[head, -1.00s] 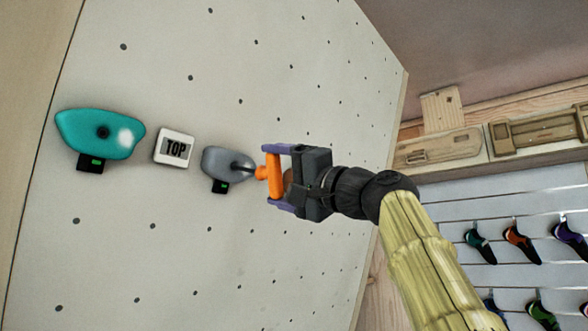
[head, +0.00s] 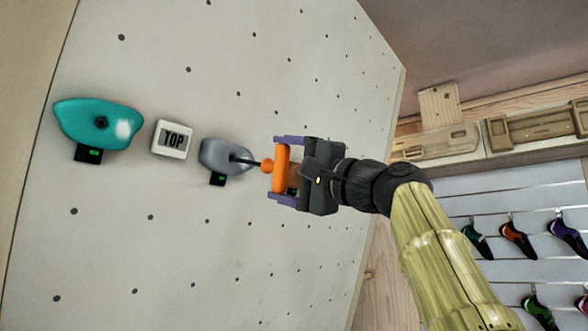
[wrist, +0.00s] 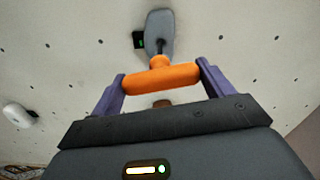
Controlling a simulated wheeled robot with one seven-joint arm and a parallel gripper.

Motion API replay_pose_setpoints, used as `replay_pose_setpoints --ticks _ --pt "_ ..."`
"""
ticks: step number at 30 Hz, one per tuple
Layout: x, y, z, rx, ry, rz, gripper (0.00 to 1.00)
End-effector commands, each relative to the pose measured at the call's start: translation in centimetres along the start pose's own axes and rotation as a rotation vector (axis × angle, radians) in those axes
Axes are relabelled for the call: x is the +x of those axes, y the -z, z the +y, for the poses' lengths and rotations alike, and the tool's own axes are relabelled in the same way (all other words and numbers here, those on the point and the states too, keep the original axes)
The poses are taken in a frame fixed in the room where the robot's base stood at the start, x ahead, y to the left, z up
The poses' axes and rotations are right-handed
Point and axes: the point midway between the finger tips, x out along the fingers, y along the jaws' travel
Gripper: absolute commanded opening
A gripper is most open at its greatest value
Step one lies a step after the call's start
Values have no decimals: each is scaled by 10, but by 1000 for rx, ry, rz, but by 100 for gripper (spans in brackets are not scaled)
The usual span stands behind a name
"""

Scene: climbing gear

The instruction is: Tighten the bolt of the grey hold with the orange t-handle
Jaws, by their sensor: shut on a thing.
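The grey hold (head: 225,157) is on the climbing wall, and it also shows at the top of the wrist view (wrist: 160,28). The orange t-handle (head: 281,168) is between the purple fingers of my gripper (head: 285,170). My gripper is shut on the crossbar of the handle, which lies across the jaws in the wrist view (wrist: 162,79). The dark shaft of the handle points at the middle of the grey hold. Its tip appears to meet the hold, but how deep it sits in the bolt is hidden. A small dark box with a green light (head: 217,179) sits under the hold.
Wooden hangboards (head: 540,127) and several climbing shoes (head: 517,238) hang at the right. The wall around the grey hold is free.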

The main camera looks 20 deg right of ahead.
Motion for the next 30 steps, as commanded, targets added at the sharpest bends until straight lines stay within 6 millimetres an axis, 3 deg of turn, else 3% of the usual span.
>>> replay_pose_setpoints --ticks 16,30 --pt "-8 0 0 -33 1 -1 52" --pt "-8 1 0 -640 2 -1 52"
